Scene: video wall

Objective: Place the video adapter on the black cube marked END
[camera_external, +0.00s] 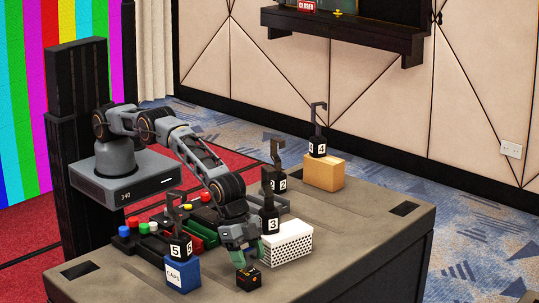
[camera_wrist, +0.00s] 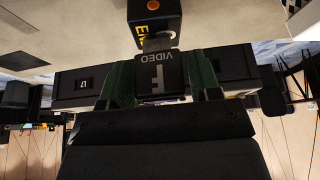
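The video adapter (camera_wrist: 162,75) is a small black block with the word VIDEO on it, and a grey plug end points toward the cube. My gripper (camera_wrist: 162,88) has dark green fingers on both sides of it and is shut on it. The black cube marked END (camera_wrist: 155,22) is just past the plug end, with an orange dot and yellow letters. I cannot tell whether plug and cube touch. In the external view my gripper (camera_external: 243,246) points down right above the END cube (camera_external: 248,279), near the table's front edge. The adapter is hard to make out there.
Close by are a blue block (camera_external: 182,275) under a black hooked weight marked 5 (camera_external: 180,246), and a white perforated block (camera_external: 287,248) beside the hooked weight marked 3 (camera_external: 269,223). A tan block (camera_external: 324,174) stands farther back. The table's right side (camera_external: 375,225) is clear.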

